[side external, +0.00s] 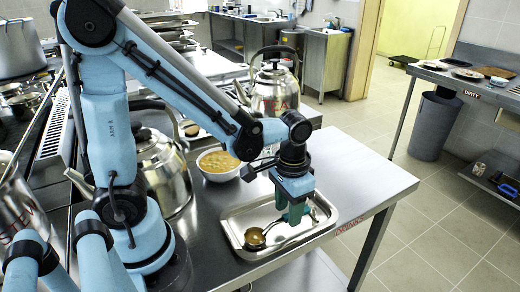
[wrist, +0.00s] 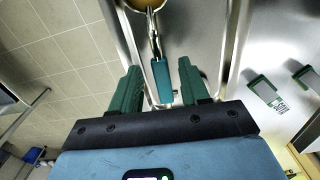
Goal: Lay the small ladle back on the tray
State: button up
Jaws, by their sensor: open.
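The small ladle (side external: 255,237) lies in the metal tray (side external: 250,213), its bowl towards the tray's near left part. In the wrist view the ladle's teal handle (wrist: 163,82) points towards me, and its bowl is cut off at the top edge. My gripper (side external: 293,212) is over the tray, fingers pointing down. In the wrist view my gripper (wrist: 158,66) is open, with one green finger on each side of the handle and gaps visible on both sides. The fingers hide part of the handle in the side view. I cannot tell the exact height of the fingertips.
A white bowl of soup (side external: 218,165) stands behind the tray, to the left. A large kettle (side external: 165,170) is left of it, another kettle (side external: 272,95) farther back. The steel counter (side external: 365,175) is clear right of the tray, up to its edge.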

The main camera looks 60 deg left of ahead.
jog(key=a+r+t, duration=0.3)
jog(key=r+t, duration=0.4)
jog(key=r, duration=0.2)
jog(key=shift+s+a+r, duration=0.35)
dwell(0.5)
